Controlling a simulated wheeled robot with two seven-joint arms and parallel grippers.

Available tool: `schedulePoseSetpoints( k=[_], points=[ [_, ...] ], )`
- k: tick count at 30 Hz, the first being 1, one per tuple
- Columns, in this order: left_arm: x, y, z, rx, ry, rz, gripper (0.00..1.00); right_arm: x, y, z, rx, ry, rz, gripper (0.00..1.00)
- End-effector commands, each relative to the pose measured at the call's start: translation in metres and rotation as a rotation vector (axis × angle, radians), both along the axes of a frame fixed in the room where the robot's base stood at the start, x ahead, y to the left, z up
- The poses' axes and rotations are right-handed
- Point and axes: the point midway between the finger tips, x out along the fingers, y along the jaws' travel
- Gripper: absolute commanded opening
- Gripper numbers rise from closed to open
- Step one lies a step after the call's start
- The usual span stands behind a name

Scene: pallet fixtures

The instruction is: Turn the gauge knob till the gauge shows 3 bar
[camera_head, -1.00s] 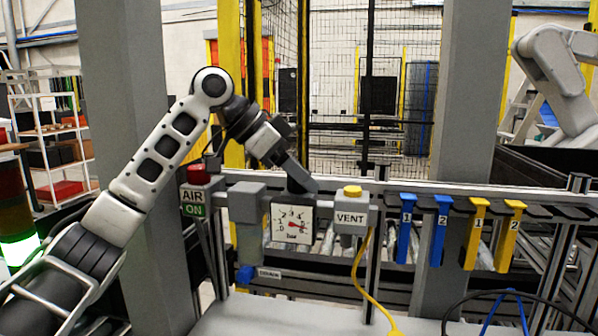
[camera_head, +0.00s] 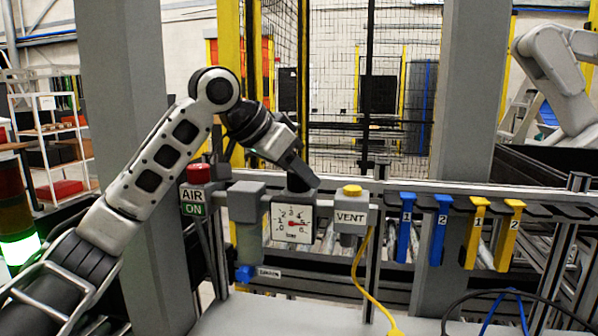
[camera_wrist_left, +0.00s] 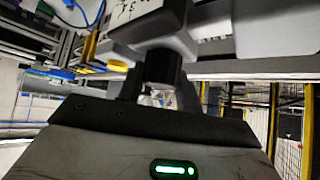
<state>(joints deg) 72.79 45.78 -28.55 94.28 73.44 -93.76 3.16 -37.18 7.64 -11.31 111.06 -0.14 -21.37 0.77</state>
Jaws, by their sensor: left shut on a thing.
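The gauge (camera_head: 281,235) has a square white face with a red needle, below my left gripper in the head view. The needle is too small to read exactly; its red part lies near the dial's middle. My left gripper (camera_head: 299,182) comes down from above and is shut on the dark gauge knob on top of the gauge. The knob (camera_wrist_left: 160,68) also shows in the left wrist view, under the grey gauge housing, in front of the jaws. In the head view, the gripper largely hides the knob. My right gripper is out of view.
Left of the gauge are a grey block (camera_head: 246,190) and the AIR ON sign with a red button (camera_head: 198,174). Right of it is the VENT box (camera_head: 351,218) with a yellow button. Blue tags (camera_head: 405,230) and yellow tags (camera_head: 477,235) hang further right.

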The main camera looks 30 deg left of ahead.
Motion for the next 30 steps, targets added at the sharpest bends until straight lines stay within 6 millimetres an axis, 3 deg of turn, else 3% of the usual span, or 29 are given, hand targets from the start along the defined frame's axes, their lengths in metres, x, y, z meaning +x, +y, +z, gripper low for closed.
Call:
schedulePoseSetpoints(
  k=[30],
  points=[
    [0.0001, 0.0006, 0.0036, 0.002, -0.009, 0.967, 0.12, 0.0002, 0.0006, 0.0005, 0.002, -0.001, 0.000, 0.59]
  ],
)
